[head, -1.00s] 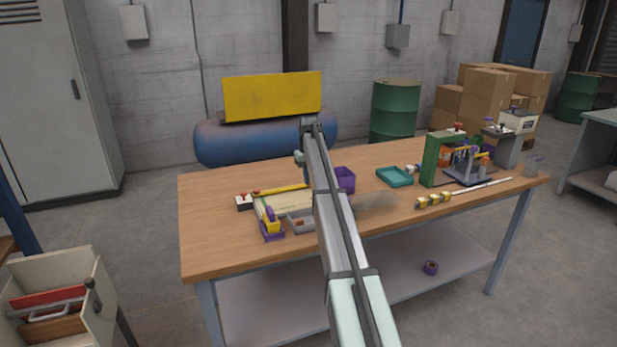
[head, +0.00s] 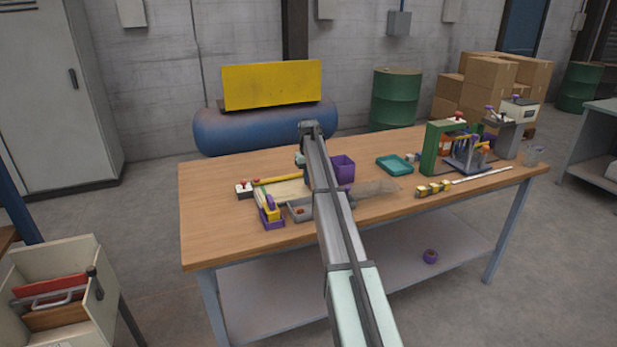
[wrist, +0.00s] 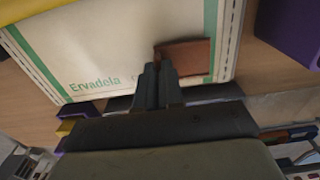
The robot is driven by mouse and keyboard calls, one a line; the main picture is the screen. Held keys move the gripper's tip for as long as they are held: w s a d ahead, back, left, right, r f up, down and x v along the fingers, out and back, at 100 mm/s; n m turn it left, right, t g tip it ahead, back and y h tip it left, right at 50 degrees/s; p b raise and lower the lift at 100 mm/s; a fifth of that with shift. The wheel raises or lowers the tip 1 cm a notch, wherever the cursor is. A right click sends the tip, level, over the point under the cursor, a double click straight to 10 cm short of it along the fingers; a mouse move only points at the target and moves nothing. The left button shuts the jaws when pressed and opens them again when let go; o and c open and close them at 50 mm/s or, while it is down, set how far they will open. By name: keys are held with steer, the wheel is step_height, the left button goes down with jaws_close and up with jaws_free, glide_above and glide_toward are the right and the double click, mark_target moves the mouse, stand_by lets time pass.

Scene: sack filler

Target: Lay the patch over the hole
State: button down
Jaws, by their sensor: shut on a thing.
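The sack (wrist: 110,40) lies flat on the table, pale with green stripes and the print "Ervadela"; part of it also shows in the head view (head: 288,193). The patch (wrist: 194,58) is a small brown rectangle over the printed face of the sack. My gripper (wrist: 158,68) is shut on the patch at its left part, with the fingers pointing at the sack. I cannot tell whether the patch touches the sack. No hole shows; the patch and fingers hide part of the sack.
A purple bin (head: 344,170) stands right of the arm, near a teal tray (head: 395,165). A grey tray (head: 301,213) and a purple holder with yellow things (head: 270,215) sit at the sack's front. A green frame (head: 430,150) stands further right.

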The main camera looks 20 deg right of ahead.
steer(key=shift+f, duration=0.45)
stand_by(0.4)
steer(key=c, duration=1.2)
jaws_free()
steer(key=shift+r, duration=0.1)
